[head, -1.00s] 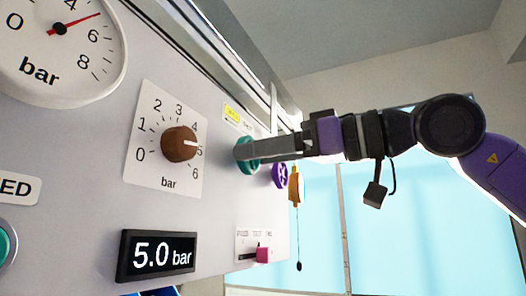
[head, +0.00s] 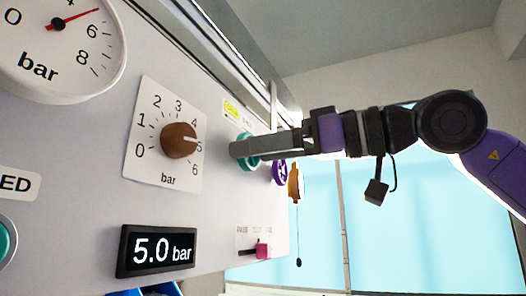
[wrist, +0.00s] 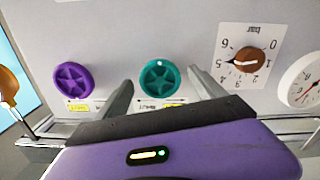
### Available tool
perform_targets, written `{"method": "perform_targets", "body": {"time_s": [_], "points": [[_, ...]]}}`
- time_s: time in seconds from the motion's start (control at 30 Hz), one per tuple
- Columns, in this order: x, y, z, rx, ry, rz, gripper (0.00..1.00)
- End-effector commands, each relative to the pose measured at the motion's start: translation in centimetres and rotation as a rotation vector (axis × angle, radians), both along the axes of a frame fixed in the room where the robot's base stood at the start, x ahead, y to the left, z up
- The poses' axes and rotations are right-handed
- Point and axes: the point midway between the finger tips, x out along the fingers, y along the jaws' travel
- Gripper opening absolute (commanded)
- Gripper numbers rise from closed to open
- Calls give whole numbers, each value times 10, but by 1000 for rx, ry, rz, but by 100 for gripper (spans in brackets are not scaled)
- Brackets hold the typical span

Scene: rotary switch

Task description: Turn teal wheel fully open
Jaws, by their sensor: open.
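The teal wheel (wrist: 160,78) is a round spoked handwheel on the grey panel. It also shows in the head view (head: 246,140), partly hidden behind my gripper. My gripper (wrist: 155,88) is open, with one finger on each side of the teal wheel in the wrist view. In the head view my gripper (head: 238,149) reaches in from the right, its fingertips close to the panel. I cannot tell whether a finger touches the wheel.
A purple wheel (wrist: 74,80) sits beside the teal one, close to one finger. A brown knob (head: 179,140) points near 5 on its dial. A display (head: 157,251) reads 5.0 bar. A pink slider (head: 262,251) and an orange hanging item (head: 294,181) are nearby.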

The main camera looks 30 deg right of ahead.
Motion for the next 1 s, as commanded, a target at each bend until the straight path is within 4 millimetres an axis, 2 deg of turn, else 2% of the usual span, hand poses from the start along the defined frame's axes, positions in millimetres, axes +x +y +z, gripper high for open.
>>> {"method": "perform_targets", "body": {"time_s": [0.5, 0.67, 1.0], "points": [[-56, -41, -1, 1, 1, 0, 79], [-62, -45, -1, 0, 1, 0, 79], [-62, -45, -1, -1, 1, 0, 79]]}}
